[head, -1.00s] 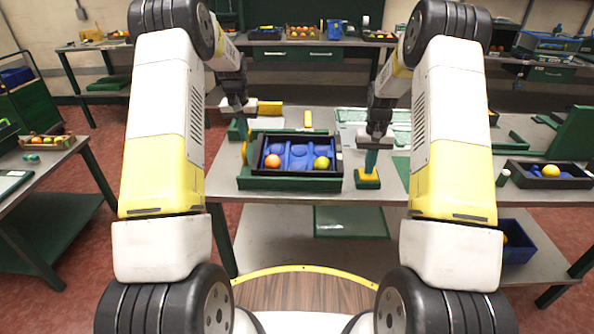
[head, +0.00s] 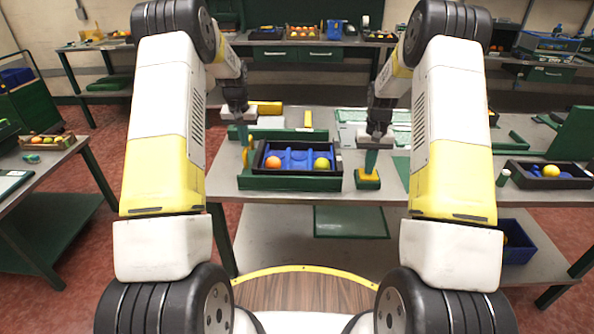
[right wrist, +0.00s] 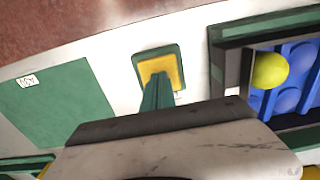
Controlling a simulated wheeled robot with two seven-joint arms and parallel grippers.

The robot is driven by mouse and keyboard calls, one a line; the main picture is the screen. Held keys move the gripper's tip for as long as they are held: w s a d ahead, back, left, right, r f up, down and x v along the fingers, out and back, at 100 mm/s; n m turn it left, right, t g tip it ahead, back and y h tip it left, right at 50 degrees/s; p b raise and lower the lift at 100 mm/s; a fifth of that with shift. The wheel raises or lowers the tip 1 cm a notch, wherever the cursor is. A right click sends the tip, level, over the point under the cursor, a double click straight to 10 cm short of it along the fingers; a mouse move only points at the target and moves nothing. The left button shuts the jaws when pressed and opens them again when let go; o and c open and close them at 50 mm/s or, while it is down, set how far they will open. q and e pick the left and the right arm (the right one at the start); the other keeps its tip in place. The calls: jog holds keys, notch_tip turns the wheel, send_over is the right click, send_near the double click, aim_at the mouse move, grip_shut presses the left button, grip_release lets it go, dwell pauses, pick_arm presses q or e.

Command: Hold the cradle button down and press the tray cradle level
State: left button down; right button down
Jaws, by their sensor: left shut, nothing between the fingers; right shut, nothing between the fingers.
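The tray cradle (head: 290,184) is a green frame on the table. Its dark tray (head: 262,150) has blue pockets, with an orange (head: 273,161) at left and a yellow fruit (head: 321,163) at right; it looks about level. The cradle button (head: 371,176), yellow on a green base, is right of it. My right gripper (head: 371,170) is shut, pointing down with its tips at the button. In the right wrist view its fingers (right wrist: 158,92) overlap the yellow button face (right wrist: 170,67). My left gripper (head: 243,142) is shut at the cradle's back left, beside a yellow part; contact is unclear.
A dark tray with a yellow fruit (head: 551,171) lies to the right on the table. A yellow block (head: 266,107) is behind the left gripper. A green mat labelled with a white tag (right wrist: 55,103) lies left of the button in the right wrist view.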

pick_arm(q)
notch_tip(320, 180, up, 8)
dwell(0.8)
jog(key=shift+w, duration=0.1)
pick_arm(e)
notch_tip(320, 180, up, 8)
dwell(0.9)
pick_arm(q)
jog(key=shift+r, duration=0.1)
pick_arm(e)
jog(key=shift+r, duration=0.1)
